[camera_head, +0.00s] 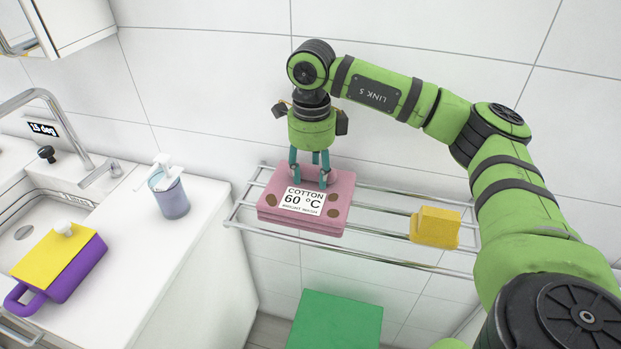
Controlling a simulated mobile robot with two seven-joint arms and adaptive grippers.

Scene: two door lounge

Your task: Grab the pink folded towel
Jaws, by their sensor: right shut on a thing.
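The pink folded towel (270,212) lies on a wall-mounted metal rack (377,262) in the middle of the head view. It has brown spots and a white label reading "COTTON 60 °C". My right gripper (309,178) points down at the towel's back edge from above. Its teal fingers are shut on the towel, and the towel appears level at the rack. Part of the towel's back edge is hidden behind the fingers. My left gripper is not in view.
A yellow folded cloth or block (435,227) sits on the rack to the right. A green box (335,322) stands below. On the left counter (160,262) are a soap dispenser (169,195), a purple and yellow container (62,262) and a sink.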

